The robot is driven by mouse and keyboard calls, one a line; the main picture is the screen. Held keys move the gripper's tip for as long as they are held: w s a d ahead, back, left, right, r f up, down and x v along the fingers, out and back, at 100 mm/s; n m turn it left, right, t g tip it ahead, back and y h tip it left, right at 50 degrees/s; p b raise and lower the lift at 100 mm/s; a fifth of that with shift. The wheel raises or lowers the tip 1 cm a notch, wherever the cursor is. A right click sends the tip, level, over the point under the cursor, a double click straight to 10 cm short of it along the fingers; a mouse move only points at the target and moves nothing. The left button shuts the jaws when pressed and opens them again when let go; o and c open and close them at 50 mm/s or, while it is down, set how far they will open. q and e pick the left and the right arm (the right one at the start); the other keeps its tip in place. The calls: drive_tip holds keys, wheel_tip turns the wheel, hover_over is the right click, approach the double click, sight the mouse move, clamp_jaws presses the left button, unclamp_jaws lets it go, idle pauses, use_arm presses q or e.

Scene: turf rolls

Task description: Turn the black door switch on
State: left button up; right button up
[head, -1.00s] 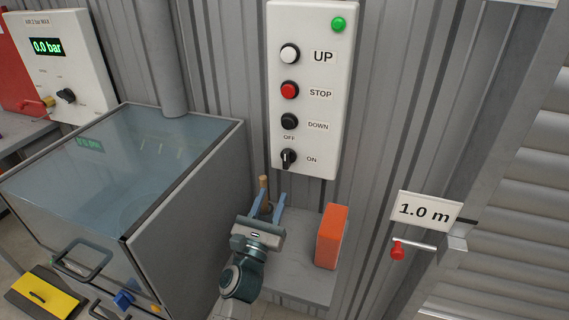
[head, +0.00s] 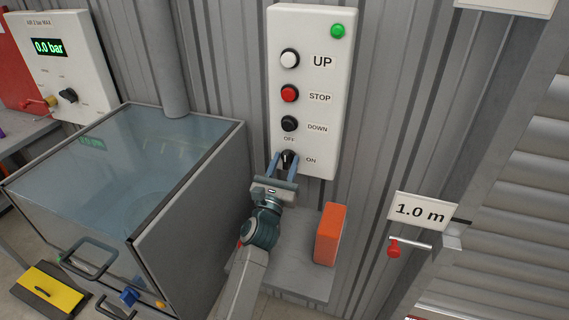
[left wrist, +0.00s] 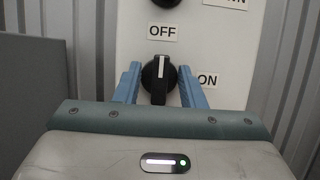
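The black door switch (head: 288,157) is a rotary knob at the bottom of the white control panel (head: 318,180). Its OFF label is above it and its ON label is to its right. In the left wrist view the switch (left wrist: 160,78) has its white pointer line upright, toward OFF. My left gripper (head: 285,161) is at the switch with its blue fingers open. In the left wrist view the gripper (left wrist: 159,72) has one finger on each side of the knob, with small gaps. The fingers partly hide the knob in the head view. My right gripper is not in view.
White UP, red STOP and black DOWN buttons (head: 290,123) sit above the switch, with a green lamp (head: 338,30) at the top. An orange block (head: 330,234) stands on a grey shelf below. A glass-topped cabinet (head: 190,205) is on the left, a red-knobbed lever (head: 394,248) on the right.

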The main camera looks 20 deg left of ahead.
use_arm(q)
drive_tip(key=shift+c, duration=0.3)
clamp_jaws()
drive_tip(key=shift+m, duration=0.4)
drive_tip(key=m+h+p, duration=0.2)
drive_tip(key=m, duration=0.2)
drive_tip(key=shift+a+r+h, duration=0.1)
drive_tip(key=shift+h, duration=0.2)
drive_tip(key=m+g+h+p, duration=0.1)
drive_tip(key=m, duration=0.2)
drive_tip(key=m+g+h+p, duration=0.1)
drive_tip(key=m+h, duration=0.1)
drive_tip(key=m, duration=0.2)
drive_tip(key=shift+m, duration=0.3)
drive_tip(key=m+g+p, duration=0.1)
drive_tip(key=m, duration=0.2)
drive_tip(key=m+g+h+p, duration=0.1)
drive_tip(key=m, duration=0.2)
drive_tip(key=shift+g, duration=0.3)
drive_tip(key=shift+m+g+p, duration=0.7)
drive_tip(key=shift+m+p, duration=0.25)
drive_tip(key=shift+m, duration=1.05)
